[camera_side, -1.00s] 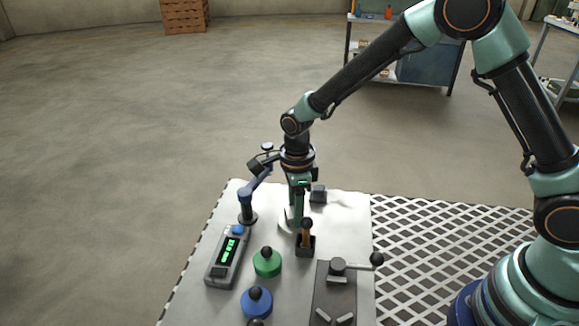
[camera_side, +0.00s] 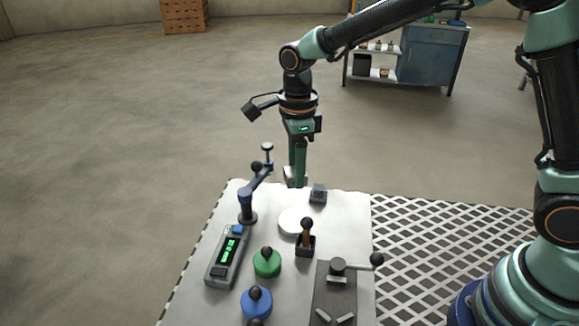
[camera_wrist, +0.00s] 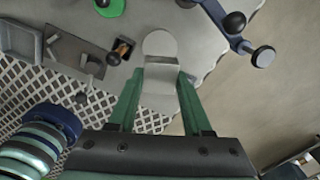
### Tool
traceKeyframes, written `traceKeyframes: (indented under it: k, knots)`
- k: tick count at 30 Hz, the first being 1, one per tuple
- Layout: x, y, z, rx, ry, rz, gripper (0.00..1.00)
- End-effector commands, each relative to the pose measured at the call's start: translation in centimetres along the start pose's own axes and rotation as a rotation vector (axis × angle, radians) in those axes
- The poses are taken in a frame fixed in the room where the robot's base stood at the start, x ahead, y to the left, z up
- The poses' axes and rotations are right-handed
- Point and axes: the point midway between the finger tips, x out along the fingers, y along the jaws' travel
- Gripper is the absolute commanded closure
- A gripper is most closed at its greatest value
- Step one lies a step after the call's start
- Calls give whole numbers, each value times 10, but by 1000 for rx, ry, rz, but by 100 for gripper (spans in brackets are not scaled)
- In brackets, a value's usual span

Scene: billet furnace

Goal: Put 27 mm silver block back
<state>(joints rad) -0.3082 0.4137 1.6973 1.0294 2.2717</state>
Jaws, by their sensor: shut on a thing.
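My gripper (camera_side: 295,178) is above the far end of the white table, pointing down. Its green fingers are shut on a silver block (camera_wrist: 160,90), which shows between them in the wrist view. In the side view the block (camera_side: 290,177) is a small grey shape at the fingertips, held clear of the table. A round white disc (camera_side: 292,221) lies bare on the table below and nearer the camera. It also shows just beyond the block in the wrist view (camera_wrist: 159,43).
A small dark grey block (camera_side: 318,194) sits right of the disc. A blue jointed stand (camera_side: 247,204) and a digital readout (camera_side: 228,258) are at left. A brush holder (camera_side: 306,247), green weight (camera_side: 267,264), blue weight (camera_side: 256,303) and clamp plate (camera_side: 334,298) stand nearer.

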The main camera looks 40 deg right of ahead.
Motion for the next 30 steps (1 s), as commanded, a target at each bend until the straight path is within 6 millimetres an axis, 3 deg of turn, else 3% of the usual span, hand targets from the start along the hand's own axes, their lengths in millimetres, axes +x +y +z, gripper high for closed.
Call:
traceKeyframes:
  k: [1,6,12,17,24,30]
  knots:
    - [-16,-1,1,0,-5,-6,100]
    - [-54,-1,1,0,-3,-4,100]
    - [-81,0,0,1,-1,-2,100]
    - [-89,1,-14,49,-1,-2,100]
    - [-85,13,-68,250,0,0,100]
    - [-78,24,-98,369,0,0,100]
